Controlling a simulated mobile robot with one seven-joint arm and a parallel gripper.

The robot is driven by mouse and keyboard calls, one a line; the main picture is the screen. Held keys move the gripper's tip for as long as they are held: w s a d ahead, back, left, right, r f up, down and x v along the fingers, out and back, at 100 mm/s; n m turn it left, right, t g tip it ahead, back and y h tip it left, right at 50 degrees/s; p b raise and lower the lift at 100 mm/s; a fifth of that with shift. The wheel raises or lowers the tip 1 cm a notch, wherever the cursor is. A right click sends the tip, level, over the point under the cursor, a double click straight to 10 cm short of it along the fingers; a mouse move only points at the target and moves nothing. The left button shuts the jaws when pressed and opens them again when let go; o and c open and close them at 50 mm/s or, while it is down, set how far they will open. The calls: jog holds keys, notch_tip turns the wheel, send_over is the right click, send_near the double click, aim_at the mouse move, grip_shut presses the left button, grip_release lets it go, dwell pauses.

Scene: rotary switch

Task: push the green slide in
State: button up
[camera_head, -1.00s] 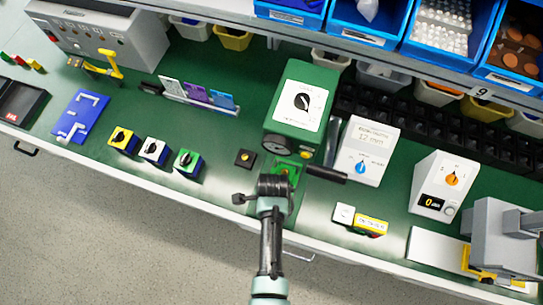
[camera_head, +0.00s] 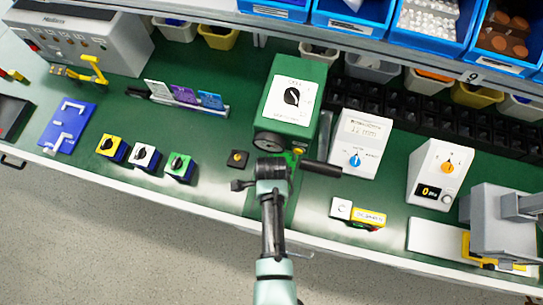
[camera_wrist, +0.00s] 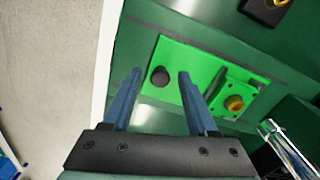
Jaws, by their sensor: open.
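The green slide is a bright green plate (camera_wrist: 185,62) in the wrist view, with a round black knob on it. A raised green block with a yellow-orange knob (camera_wrist: 235,103) sits at its right end. In the head view only a small bright green part (camera_head: 290,158) shows beside my gripper (camera_head: 272,166), which hides the rest. In the wrist view my gripper (camera_wrist: 159,75) is open, its two blue fingers reaching over the plate. The black knob appears between the fingertips, with nothing gripped. I cannot tell whether the fingers touch the plate.
A green box with a dial (camera_head: 292,96) and gauge stands just behind my gripper. The bench's front edge (camera_head: 220,212) is close.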

notch_tip(320, 180, up, 13)
dwell(0.6)
